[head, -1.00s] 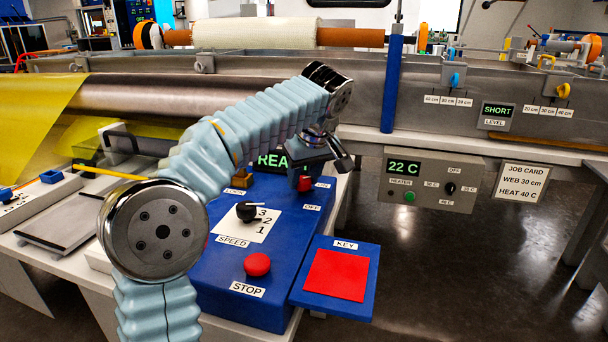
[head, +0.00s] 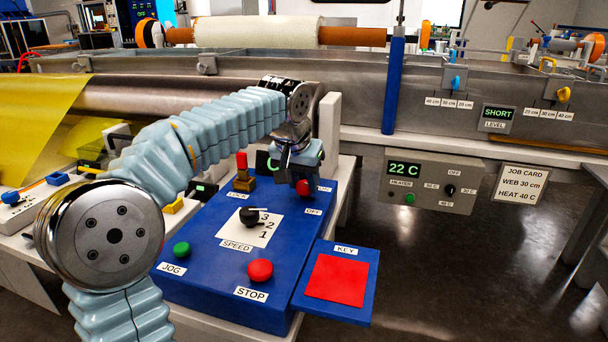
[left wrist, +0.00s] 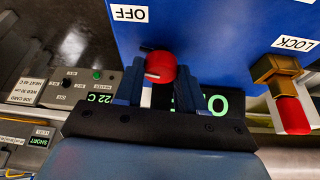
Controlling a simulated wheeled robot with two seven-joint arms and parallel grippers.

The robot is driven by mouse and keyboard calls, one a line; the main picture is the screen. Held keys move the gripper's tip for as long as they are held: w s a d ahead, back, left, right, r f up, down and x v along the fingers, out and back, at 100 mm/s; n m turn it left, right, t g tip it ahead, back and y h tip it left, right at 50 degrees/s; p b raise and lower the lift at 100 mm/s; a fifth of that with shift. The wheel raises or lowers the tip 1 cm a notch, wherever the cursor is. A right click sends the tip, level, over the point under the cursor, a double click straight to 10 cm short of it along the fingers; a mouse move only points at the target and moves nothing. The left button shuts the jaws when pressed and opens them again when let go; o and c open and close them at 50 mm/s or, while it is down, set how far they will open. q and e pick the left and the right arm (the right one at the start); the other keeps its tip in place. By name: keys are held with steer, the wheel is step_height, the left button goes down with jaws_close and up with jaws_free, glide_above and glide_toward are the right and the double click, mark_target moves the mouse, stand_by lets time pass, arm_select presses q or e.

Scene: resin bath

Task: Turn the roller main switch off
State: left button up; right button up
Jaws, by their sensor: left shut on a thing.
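The roller main switch (head: 303,187) is a red knob at the far right of the blue console, with ON and OFF labels beside it. In the left wrist view the red knob (left wrist: 161,67) has a pale line on its face. My left gripper (head: 300,177) reaches down over it from behind. In the left wrist view the two fingers of my left gripper (left wrist: 158,88) stand on either side of the knob, shut on it. The knob's exact angle is hard to read. My right gripper is out of view.
The blue console (head: 205,270) also carries a red lock post (head: 241,160) on a brass block, a black speed dial (head: 249,215), a green jog button (head: 181,250) and a red stop button (head: 260,270). A red key pad (head: 337,280) sits at right. The green-lettered display is mostly hidden.

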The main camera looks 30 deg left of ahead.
arm_select(q)
steer(key=m+h+p, duration=0.1)
steer(key=m, duration=0.1)
steer(key=m+p, duration=0.1)
steer(key=m, duration=0.1)
steer(key=shift+a+r+h, duration=0.15)
steer(key=shift+h, duration=0.25)
steer(key=shift+m+g+h+p, duration=0.3)
steer(key=shift+m+h+p, duration=0.25)
steer(key=shift+m, duration=1.15)
steer(key=o, duration=1)
steer(key=shift+o, duration=0.2)
steer(key=v, duration=1.3)
steer(key=shift+a+r, duration=0.2)
steer(key=shift+r, duration=0.05)
